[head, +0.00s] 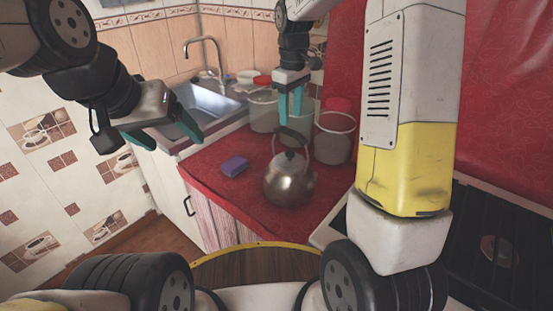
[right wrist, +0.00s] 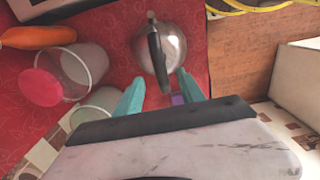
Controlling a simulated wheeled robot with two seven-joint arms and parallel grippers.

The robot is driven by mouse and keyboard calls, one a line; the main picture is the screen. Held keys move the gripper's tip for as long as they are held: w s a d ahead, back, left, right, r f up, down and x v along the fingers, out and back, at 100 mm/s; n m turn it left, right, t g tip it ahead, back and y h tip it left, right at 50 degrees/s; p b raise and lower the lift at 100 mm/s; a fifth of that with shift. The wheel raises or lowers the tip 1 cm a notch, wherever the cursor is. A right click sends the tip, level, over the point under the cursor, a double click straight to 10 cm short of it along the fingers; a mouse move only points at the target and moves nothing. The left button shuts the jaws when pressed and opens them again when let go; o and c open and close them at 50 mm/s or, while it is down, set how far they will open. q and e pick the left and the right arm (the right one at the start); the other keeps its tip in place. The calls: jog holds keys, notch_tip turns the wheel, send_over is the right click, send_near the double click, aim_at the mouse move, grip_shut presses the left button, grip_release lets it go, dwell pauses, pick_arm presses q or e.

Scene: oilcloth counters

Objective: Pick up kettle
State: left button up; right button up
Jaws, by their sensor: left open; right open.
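The kettle (head: 289,183) is a metal pot with a dark lid and an arched dark handle, standing upright on the red counter (head: 215,200). In the right wrist view the kettle (right wrist: 166,45) is seen from above, with its handle across the middle. My right gripper (head: 289,117) is open and empty above and behind the kettle, its teal fingertips close to the top of the handle; whether they touch cannot be told. In the right wrist view its fingers (right wrist: 160,88) spread on either side of the handle's near end. My left gripper (head: 172,132) is open and empty, left of the counter.
A purple sponge (head: 234,166) lies left of the kettle. A sink (head: 208,103) with a tap is at the back left. A dark stove (head: 495,240) is at the right.

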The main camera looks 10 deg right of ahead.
aim_at(291, 130)
jog(key=f, duration=0.7)
jog(key=shift+s+d+f, duration=0.15)
jog(key=shift+s+f, duration=0.05)
jog(key=shift+f, duration=0.1)
jog(key=c, duration=1)
grip_shut()
jog(key=shift+r, duration=0.15)
